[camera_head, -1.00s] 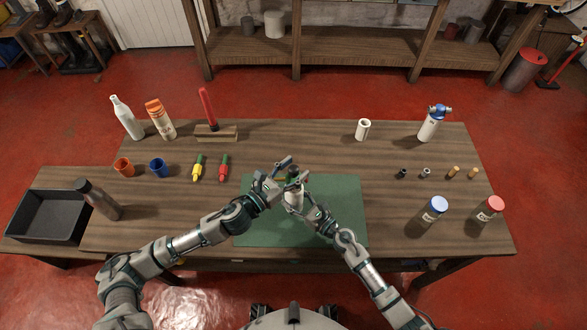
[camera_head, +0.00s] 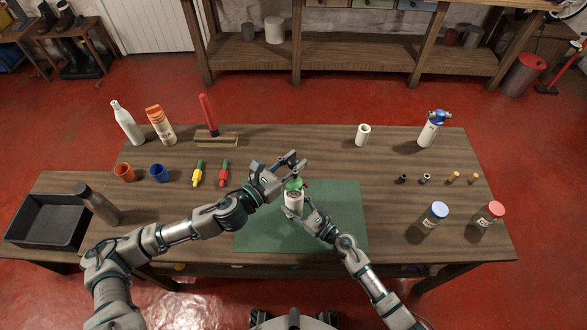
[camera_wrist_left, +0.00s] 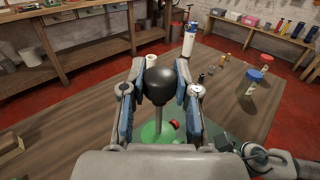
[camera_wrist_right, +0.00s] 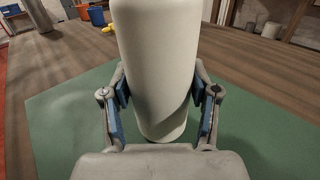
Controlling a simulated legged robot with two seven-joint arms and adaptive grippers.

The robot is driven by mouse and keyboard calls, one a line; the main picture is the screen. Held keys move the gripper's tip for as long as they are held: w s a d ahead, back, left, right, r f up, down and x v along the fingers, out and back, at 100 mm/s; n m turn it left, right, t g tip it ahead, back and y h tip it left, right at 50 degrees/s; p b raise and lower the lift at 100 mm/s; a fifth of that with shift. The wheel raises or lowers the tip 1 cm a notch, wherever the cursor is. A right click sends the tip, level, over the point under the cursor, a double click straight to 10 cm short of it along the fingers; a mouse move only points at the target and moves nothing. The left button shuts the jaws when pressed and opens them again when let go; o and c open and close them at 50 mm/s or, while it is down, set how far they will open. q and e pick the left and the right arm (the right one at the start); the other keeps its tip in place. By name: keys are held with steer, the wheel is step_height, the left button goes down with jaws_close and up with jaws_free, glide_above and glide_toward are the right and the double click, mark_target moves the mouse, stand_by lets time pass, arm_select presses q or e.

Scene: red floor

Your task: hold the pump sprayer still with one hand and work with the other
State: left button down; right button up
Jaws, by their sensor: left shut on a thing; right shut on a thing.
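The pump sprayer (camera_head: 293,201) stands over the green mat (camera_head: 262,232), with a white body, a green top (camera_wrist_left: 152,130) and a small red part (camera_wrist_left: 175,124). My right gripper (camera_head: 303,212) is shut on the white body, which fills the middle of the right wrist view (camera_wrist_right: 160,70). My left gripper (camera_head: 297,164) is above the sprayer. In the left wrist view its fingers are shut around the black pump knob (camera_wrist_left: 159,80), and a grey rod (camera_wrist_left: 158,118) shows between knob and green top.
A white bottle (camera_head: 127,124), an orange-capped bottle (camera_head: 161,126) and cups stand at the left. A blue-topped bottle (camera_head: 432,129) and two capped jars, one blue-capped (camera_head: 433,216), stand at the right. A dark tray (camera_head: 47,221) is at far left. The wood around the mat is mostly clear.

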arm_select(q)
steer(key=shift+a+r, duration=0.1)
steer(key=shift+r, duration=0.15)
steer(key=c, duration=0.8)
jaws_free()
steer(key=shift+f, duration=0.1)
steer(key=shift+s, duration=0.1)
steer(key=v, duration=1.1)
steer(key=shift+s+a, duration=0.2)
steer(key=shift+a, duration=0.1)
